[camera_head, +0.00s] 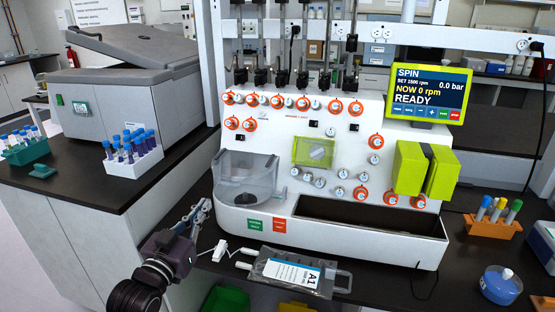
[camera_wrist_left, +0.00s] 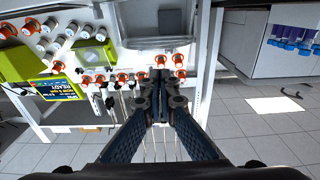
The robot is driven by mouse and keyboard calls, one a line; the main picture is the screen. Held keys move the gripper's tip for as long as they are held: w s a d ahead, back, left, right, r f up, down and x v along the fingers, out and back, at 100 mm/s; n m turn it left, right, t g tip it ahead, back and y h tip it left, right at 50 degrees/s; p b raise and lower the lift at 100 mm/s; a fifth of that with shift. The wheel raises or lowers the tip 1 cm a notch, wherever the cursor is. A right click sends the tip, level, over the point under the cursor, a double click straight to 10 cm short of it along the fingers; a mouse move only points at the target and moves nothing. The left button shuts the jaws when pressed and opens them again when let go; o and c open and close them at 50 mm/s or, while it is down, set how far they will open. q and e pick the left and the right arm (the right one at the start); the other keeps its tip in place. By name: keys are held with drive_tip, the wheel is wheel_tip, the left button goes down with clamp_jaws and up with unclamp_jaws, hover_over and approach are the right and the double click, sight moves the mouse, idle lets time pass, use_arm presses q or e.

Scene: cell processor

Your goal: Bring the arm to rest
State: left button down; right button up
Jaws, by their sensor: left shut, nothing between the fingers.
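My left arm comes in at the bottom left of the head view. Its gripper (camera_head: 203,212) points up and away, in front of the counter edge, left of the white cell processor (camera_head: 330,222). In the left wrist view the two dark fingers (camera_wrist_left: 160,82) meet at their tips, shut with nothing between them. The processor appears upside down behind them, and the fingertips look apart from it. My right gripper is in neither view.
A clear bag labelled A1 (camera_head: 292,273) lies at the counter's front edge, close right of my left arm. A white rack (camera_head: 135,160) of blue-capped tubes stands on the left bench.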

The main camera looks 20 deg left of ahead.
use_arm(q)
drive_tip(key=s+d+f+m+g+h, duration=0.1)
drive_tip(key=s+d+f+g, duration=0.35)
drive_tip(key=f, duration=0.45)
drive_tip(key=s+d+f+m+g, duration=0.1)
drive_tip(key=s+d+f+g, duration=0.2)
drive_tip(key=s+d+f, duration=0.45)
drive_tip(key=s+d+f+g, duration=0.3)
drive_tip(key=s+f+g, duration=0.15)
drive_tip(key=s, duration=0.35)
drive_tip(key=s+d+f+g, duration=0.25)
drive_tip(key=s+f, duration=0.35)
drive_tip(key=s, duration=0.3)
wheel_tip(320, 180, down, 24)
drive_tip(key=m+g, duration=0.1)
drive_tip(key=g, duration=0.1)
drive_tip(key=s+a+f, duration=0.1)
drive_tip(key=s+f, duration=0.8)
drive_tip(key=s+a+f+g, duration=0.1)
drive_tip(key=s+a+f, duration=0.1)
drive_tip(key=s+f, duration=0.7)
drive_tip(key=shift+a, duration=0.3)
